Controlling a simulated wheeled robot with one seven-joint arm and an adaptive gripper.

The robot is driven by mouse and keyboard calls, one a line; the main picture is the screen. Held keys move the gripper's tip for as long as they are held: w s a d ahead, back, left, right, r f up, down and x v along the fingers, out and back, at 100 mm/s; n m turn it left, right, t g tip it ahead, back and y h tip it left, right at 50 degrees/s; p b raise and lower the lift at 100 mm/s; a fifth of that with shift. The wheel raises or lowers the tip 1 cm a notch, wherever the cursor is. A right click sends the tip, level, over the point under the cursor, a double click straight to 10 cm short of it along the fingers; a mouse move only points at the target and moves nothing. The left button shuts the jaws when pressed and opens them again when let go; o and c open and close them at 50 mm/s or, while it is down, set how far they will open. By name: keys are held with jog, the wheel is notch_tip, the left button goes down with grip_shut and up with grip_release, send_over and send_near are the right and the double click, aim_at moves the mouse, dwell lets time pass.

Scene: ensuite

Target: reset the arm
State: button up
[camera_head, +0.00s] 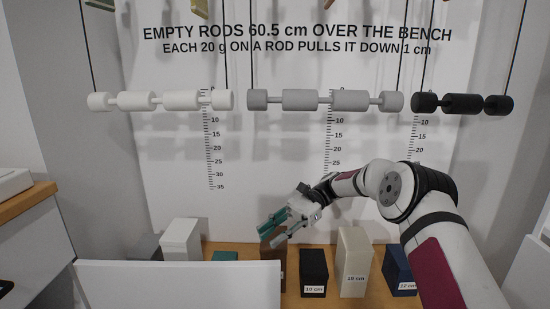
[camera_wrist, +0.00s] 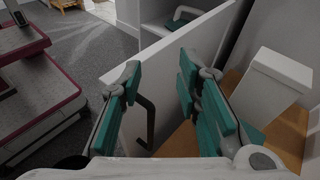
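My arm reaches in from the lower right of the head view and bends left over the wooden bench. My gripper (camera_head: 270,230) is at its end, above the row of blocks, pointing left and slightly down. In the wrist view my gripper (camera_wrist: 158,85) shows its two green-padded fingers apart with nothing between them. Beyond the gap are a white panel and a dark bent handle (camera_wrist: 147,120).
A white rod (camera_head: 165,100), grey rod (camera_head: 325,100) and black rod (camera_head: 462,104) hang on cords above the bench. Below stand a white block (camera_head: 181,240), brown block (camera_head: 273,254), black block (camera_head: 314,270), beige block (camera_head: 354,258) and blue block (camera_head: 398,268). A white panel (camera_head: 180,285) stands in front.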

jog(key=s+d+r+n+t+h, duration=0.2)
jog(key=s+d+r+h, duration=0.2)
jog(key=s+r, duration=0.5)
jog(key=s+d+r+n+t+h, duration=0.35)
jog(key=s+r, duration=0.25)
jog(key=s, duration=0.6)
jog(key=s+d+f+n+t+h, duration=0.25)
jog(key=s+d, duration=0.35)
jog(key=s, duration=0.6)
jog(key=s+d+f+n+t+h, duration=0.1)
jog(key=s+d+f+t+h, duration=0.15)
jog(key=s+d, duration=0.6)
notch_tip(320, 180, up, 35)
jog(key=s+a+t+p, duration=0.2)
jog(key=t+p, duration=0.1)
jog(key=p, duration=3)
jog(key=shift+s+a+f+y, duration=0.15)
jog(key=shift+a+y, duration=0.05)
jog(key=shift+y, duration=0.15)
